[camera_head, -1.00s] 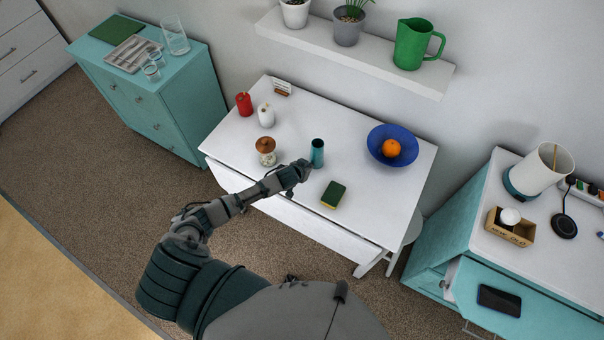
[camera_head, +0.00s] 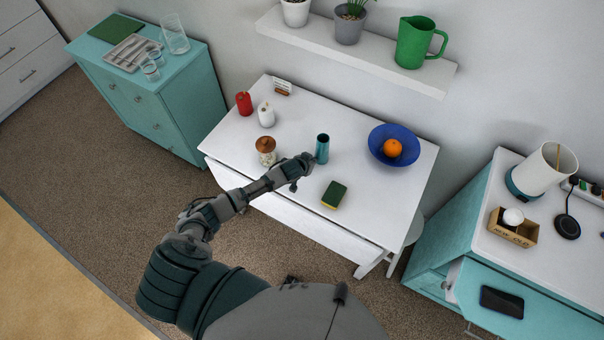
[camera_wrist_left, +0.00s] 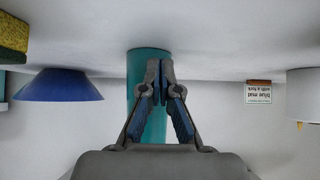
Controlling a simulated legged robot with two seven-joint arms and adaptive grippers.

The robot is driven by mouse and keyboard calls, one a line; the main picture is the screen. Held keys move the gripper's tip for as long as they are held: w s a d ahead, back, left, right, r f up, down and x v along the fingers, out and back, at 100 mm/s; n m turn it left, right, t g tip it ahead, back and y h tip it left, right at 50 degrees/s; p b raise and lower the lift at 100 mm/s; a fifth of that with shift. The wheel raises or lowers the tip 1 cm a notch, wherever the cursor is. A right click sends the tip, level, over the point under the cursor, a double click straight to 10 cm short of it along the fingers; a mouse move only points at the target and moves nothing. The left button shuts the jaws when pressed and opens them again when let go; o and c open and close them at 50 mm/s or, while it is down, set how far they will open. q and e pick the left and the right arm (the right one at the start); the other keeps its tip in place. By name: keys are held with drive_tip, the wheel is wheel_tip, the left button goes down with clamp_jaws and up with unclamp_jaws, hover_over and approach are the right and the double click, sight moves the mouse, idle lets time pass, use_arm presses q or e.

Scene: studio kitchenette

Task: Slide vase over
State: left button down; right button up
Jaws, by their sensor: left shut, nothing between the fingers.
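The vase is a teal cylinder (camera_head: 322,148) standing upright on the white table (camera_head: 358,119), left of the blue bowl. My left gripper (camera_head: 309,160) is shut and empty, low at the vase's near left side. Its fingertips appear to be against the vase, but I cannot tell contact for sure. In the left wrist view, which is upside down, the vase (camera_wrist_left: 136,72) rises behind the shut fingers (camera_wrist_left: 160,66), which hide part of it. My right gripper is not in view.
A blue bowl (camera_head: 376,143) with an orange (camera_head: 392,148) sits right of the vase. A green and yellow sponge (camera_head: 334,194) lies in front. The table behind the vase is clear.

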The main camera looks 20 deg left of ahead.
sight(316, 155)
use_arm(q)
drive_tip(key=shift+w, duration=0.45)
drive_tip(key=shift+w+f+b, duration=0.1)
drive_tip(key=shift+w+b, duration=0.45)
drive_tip(key=shift+w, duration=0.1)
drive_tip(key=shift+w+d+b, duration=0.15)
drive_tip(key=shift+w+b, duration=0.15)
drive_tip(key=shift+w, duration=0.35)
drive_tip(key=shift+w, duration=0.1)
